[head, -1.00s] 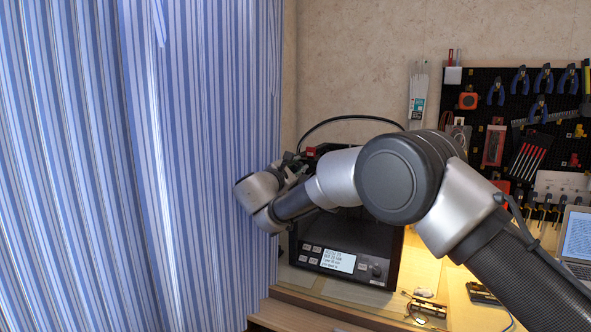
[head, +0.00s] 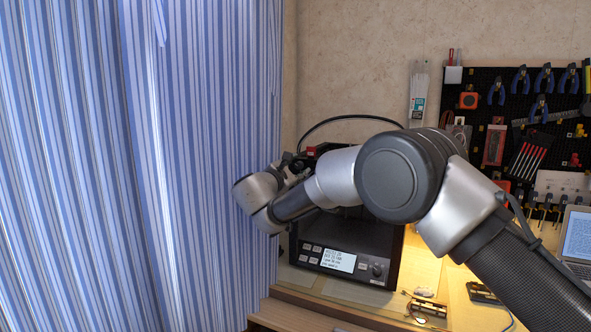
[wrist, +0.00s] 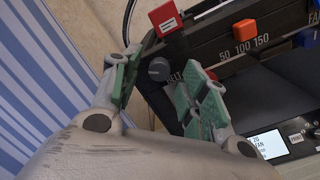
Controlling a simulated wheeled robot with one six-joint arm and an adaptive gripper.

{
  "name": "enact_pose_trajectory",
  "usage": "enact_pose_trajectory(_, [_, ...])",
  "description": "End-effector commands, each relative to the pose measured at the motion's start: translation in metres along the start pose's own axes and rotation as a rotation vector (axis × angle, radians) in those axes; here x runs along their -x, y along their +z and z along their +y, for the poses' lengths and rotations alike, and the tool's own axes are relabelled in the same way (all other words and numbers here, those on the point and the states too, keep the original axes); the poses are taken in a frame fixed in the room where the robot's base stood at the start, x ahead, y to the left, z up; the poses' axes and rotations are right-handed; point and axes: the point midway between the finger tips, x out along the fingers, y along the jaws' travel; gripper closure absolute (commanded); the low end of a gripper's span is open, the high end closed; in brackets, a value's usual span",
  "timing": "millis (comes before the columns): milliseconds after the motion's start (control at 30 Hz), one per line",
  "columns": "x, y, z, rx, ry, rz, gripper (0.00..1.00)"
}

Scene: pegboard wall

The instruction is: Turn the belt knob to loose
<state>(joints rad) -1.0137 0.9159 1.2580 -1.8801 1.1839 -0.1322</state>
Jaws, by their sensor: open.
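The belt knob (wrist: 159,68) is a round dark grey knob on the black machine (head: 345,240), beside a partly hidden "BELT" label. In the wrist view it sits between the green-padded fingers of my gripper (wrist: 158,82). The fingers are open, one to its left and one to its lower right, with gaps visible on both sides. I cannot tell how far the fingertips reach along the knob. Which way the knob points is unclear. In the head view my arm hides the knob and most of the gripper.
A red block (wrist: 166,18) sits just above the knob. The machine's lit screen (head: 339,260) is lower down. A striped curtain (head: 140,180) hangs close to the left.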

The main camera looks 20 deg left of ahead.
Motion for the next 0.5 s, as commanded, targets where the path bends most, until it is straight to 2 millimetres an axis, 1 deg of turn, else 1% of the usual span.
enact_pose_trajectory(167, [0.033,-0.001,0.002,0.001,0.002,0.003,0.56])
enact_pose_trajectory(300, [0.065,0.000,0.001,0.001,0.003,0.002,0.56])
enact_pose_trajectory(400, [0.086,0.000,0.001,0.001,0.002,0.003,0.56])
enact_pose_trajectory(500, [0.101,-0.001,0.001,0.001,0.002,0.002,0.56])
